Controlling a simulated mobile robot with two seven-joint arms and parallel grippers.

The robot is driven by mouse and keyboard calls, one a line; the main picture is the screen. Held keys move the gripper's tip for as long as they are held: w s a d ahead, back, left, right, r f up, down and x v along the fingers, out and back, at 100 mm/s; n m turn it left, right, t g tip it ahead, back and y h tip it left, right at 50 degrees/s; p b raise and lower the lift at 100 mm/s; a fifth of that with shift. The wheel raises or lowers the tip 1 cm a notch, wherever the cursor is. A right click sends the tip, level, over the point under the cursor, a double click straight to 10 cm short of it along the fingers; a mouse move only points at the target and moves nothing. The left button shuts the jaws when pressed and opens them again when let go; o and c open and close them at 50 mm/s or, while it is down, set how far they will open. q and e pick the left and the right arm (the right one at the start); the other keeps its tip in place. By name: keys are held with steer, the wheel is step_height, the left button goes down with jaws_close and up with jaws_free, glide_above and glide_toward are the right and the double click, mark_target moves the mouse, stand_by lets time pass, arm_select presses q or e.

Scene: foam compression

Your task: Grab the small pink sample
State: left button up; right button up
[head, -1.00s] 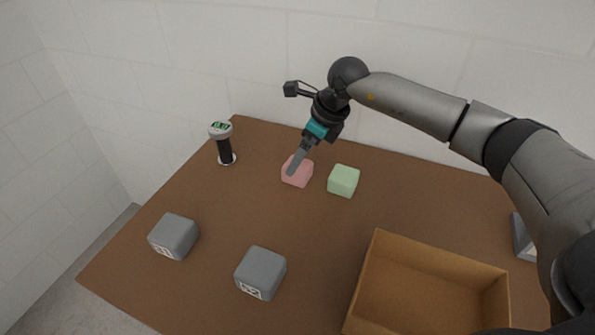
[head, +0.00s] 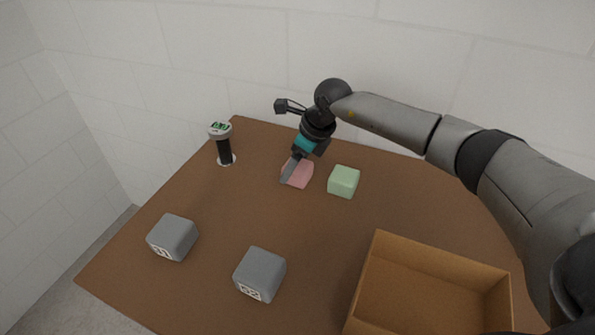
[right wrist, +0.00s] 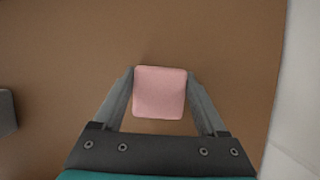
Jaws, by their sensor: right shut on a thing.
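The small pink sample (head: 302,175) is a soft-looking block on the brown table, left of a green block. My right gripper (head: 287,178) reaches down to it from behind, and one finger covers part of its left side in the head view. In the right wrist view the pink sample (right wrist: 160,92) sits between the two fingers (right wrist: 160,86), which close on its sides. Whether it touches the table cannot be told for certain. My left gripper is not in view.
The green block (head: 343,181) is close to the right of the sample. A black post with a display (head: 221,142) stands at back left. Two grey cubes (head: 173,237) (head: 260,274) lie at the front. An open box (head: 440,254) stands front right. The table's middle is clear.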

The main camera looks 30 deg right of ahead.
steer(key=c, duration=0.6)
steer(key=shift+c, duration=0.2)
steer(key=shift+r, duration=0.15)
